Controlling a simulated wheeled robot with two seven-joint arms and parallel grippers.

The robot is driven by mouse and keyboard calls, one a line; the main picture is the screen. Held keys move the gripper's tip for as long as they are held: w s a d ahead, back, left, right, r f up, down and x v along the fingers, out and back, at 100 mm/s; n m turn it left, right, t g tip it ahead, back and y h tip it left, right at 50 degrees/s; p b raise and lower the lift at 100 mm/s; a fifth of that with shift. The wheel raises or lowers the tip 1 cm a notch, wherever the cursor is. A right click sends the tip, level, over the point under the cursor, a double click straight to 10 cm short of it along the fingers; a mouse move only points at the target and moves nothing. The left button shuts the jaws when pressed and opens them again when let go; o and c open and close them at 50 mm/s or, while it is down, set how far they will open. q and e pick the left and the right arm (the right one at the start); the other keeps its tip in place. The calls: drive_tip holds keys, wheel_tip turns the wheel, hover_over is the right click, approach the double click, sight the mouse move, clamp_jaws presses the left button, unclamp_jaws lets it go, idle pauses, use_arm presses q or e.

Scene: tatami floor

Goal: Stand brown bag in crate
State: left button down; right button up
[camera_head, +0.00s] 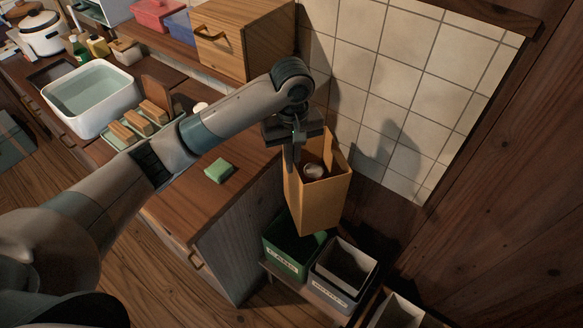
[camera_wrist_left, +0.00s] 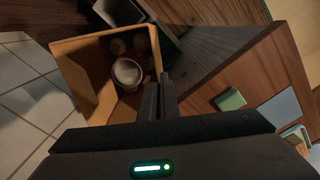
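The brown bag (camera_head: 318,197) is open at the top and hangs slightly tilted in the air at the end of my left arm. My left gripper (camera_head: 296,150) is shut on the bag's near left rim. The left wrist view shows the gripper fingers (camera_wrist_left: 160,88) pinching the bag's wall (camera_wrist_left: 80,60). A round, pale-topped item (camera_wrist_left: 127,74) and some rounder things lie inside the bag. Below the bag are a green crate (camera_head: 283,263) and a grey crate (camera_head: 332,292), both labelled. The bag's bottom hides part of the green crate's opening. My right gripper is out of view.
Another pale-rimmed crate (camera_head: 396,312) stands at the bottom. The wooden counter (camera_head: 225,200) beside the bag holds a green sponge (camera_head: 219,170), a rack and a white basin (camera_head: 92,97). A tiled wall (camera_head: 400,90) rises close behind the bag.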

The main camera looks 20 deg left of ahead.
use_arm(q)
drive_tip(key=s+a+r+m+b, duration=0.1)
drive_tip(key=s+a+r+m, duration=0.1)
drive_tip(key=s, duration=0.3)
drive_tip(key=s+a+r+m+b, duration=0.1)
drive_tip(key=s+a+r+m, duration=0.2)
drive_tip(key=s+a+m, duration=0.1)
drive_tip(key=shift+s+a+r, duration=0.2)
drive_tip(key=shift+s+a, duration=0.3)
drive_tip(key=shift+s, duration=0.65)
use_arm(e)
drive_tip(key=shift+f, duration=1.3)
